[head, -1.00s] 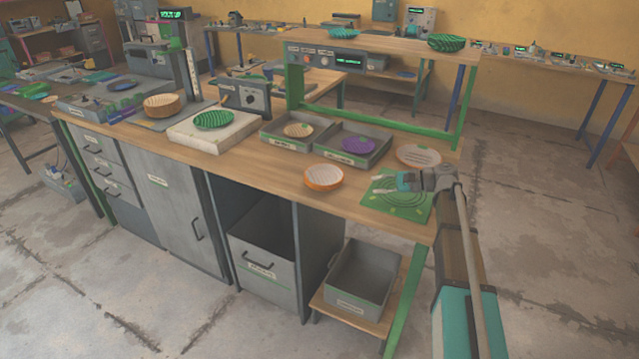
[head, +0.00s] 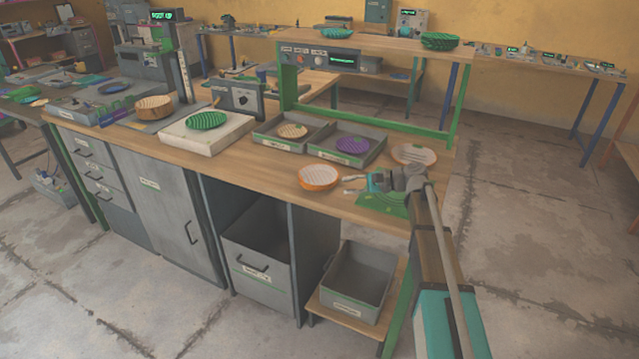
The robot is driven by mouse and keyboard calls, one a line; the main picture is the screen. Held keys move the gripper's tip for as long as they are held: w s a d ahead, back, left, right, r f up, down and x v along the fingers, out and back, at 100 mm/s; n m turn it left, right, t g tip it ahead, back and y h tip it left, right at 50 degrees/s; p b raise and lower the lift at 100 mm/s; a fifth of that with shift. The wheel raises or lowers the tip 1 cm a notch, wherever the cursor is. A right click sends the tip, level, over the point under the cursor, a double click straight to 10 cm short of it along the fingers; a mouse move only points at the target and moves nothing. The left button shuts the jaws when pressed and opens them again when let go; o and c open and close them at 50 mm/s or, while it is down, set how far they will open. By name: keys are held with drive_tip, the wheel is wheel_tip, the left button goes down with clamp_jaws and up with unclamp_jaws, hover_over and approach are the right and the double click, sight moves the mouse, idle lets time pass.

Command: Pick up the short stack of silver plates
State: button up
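No stack that looks clearly silver shows in the head view. A low round stack or dish (head: 319,178) with an orange side and a pale ribbed top sits at the front of the wooden bench. A pale pinkish ribbed plate (head: 413,154) lies at the bench's right end. My gripper (head: 351,184) is above the bench just right of the orange-sided stack, its fingers pointing left toward it. The two fingertips look parted, with nothing between them. They seem close to the stack's right side; whether they touch it I cannot tell.
A green mat (head: 385,207) lies under my gripper. Grey trays hold a tan plate (head: 292,131) and a purple plate (head: 352,145). Green plates (head: 206,120) sit on a white block, a tan stack (head: 153,106) further left. A raised shelf (head: 380,48) stands behind.

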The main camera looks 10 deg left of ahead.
sight(326, 187)
drive_tip(key=shift+x, duration=0.9)
drive_tip(key=shift+a, duration=0.1)
drive_tip(key=shift+w+b+x, duration=0.1)
drive_tip(key=shift+b+x, duration=0.35)
drive_tip(key=shift+x, duration=0.85)
drive_tip(key=shift+w+b+x, duration=0.15)
drive_tip(key=shift+b+x, duration=0.25)
drive_tip(key=shift+x, duration=0.85)
drive_tip(key=shift+f, duration=0.1)
clamp_jaws()
